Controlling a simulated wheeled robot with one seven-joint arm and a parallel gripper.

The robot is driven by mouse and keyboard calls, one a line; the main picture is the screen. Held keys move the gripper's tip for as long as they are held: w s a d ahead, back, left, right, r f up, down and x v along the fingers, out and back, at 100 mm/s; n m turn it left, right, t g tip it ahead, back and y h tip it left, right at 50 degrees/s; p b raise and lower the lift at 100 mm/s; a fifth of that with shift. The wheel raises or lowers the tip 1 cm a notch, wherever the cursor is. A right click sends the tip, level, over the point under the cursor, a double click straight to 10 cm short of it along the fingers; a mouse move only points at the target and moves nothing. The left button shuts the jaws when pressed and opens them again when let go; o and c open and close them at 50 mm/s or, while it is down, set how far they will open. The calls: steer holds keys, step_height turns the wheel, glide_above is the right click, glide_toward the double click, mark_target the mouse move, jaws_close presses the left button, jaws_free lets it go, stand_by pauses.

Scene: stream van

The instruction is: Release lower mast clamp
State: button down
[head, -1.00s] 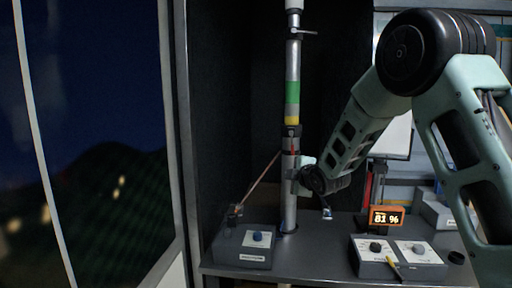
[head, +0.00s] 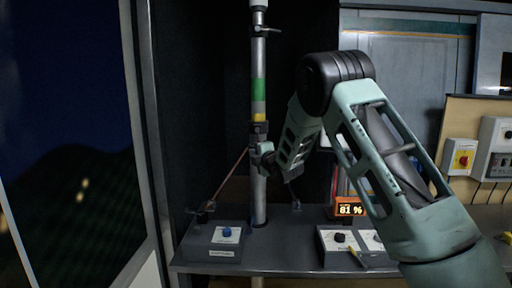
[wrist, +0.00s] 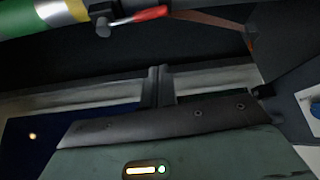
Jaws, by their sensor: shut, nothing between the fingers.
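The silver mast (head: 258,192) stands upright, with green and yellow bands partway up. The lower mast clamp (head: 259,132) is a dark collar just under the yellow band. In the wrist view its lever (wrist: 130,19) has a red handle lying roughly along the mast, pointing away from the bands. My gripper (head: 264,155) is beside the mast just below the clamp in the head view; whether it touches is unclear. In the wrist view my gripper (wrist: 157,85) has its fingers together, empty, apart from the lever in the picture. The head view barely shows the lever.
An upper clamp (head: 262,31) sits higher on the mast. On the bench (head: 290,240) are a control box with a blue knob (head: 214,240), a box with a black knob (head: 340,243) and an 81 % display (head: 349,209). A thin rod (head: 232,174) slants left of the mast.

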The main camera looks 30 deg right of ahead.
steer(key=w+d+p, duration=0.4)
steer(key=w+p, duration=0.1)
steer(key=shift+w, duration=0.2)
stand_by(0.4)
